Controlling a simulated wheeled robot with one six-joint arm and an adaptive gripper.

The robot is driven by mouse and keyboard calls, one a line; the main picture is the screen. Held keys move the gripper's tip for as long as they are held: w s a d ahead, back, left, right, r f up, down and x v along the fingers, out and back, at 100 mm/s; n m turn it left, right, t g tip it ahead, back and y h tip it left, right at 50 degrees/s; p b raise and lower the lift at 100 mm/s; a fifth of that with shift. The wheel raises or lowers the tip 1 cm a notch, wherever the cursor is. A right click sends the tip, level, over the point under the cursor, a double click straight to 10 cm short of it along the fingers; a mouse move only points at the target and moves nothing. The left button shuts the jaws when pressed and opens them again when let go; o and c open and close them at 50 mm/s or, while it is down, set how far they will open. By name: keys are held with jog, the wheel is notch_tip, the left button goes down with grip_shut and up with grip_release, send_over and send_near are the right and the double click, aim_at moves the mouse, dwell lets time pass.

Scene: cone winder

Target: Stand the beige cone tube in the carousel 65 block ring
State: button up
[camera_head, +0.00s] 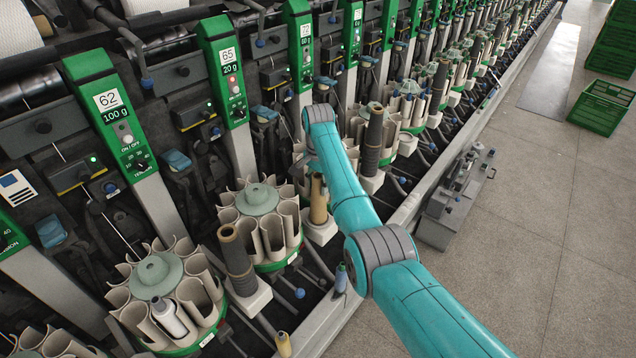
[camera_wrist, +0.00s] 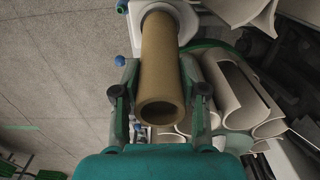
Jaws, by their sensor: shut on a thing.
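The beige cone tube (camera_head: 318,205) is upright at the white block (camera_head: 321,231) right of the carousel under the 65 panel (camera_head: 265,222). In the wrist view, the tube (camera_wrist: 161,65) points its open end toward the camera. Its far end meets the round ring of the white block (camera_wrist: 137,38); how deep it sits is hidden. My gripper (camera_wrist: 160,82) is shut on the tube, with one finger on each side. In the head view my arm partly covers the gripper (camera_head: 316,176) and the tube's top.
Dark tubes stand on the neighbouring blocks, one nearer (camera_head: 236,258) and one farther (camera_head: 374,140). The 62 carousel (camera_head: 168,305) is at lower left. Carousel pockets (camera_wrist: 236,88) stand close right of my gripper in the wrist view.

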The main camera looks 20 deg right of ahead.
jog(key=shift+f, duration=0.55)
jog(key=o, duration=1.1)
jog(key=shift+o, duration=0.2)
notch_tip(320, 180, up, 12)
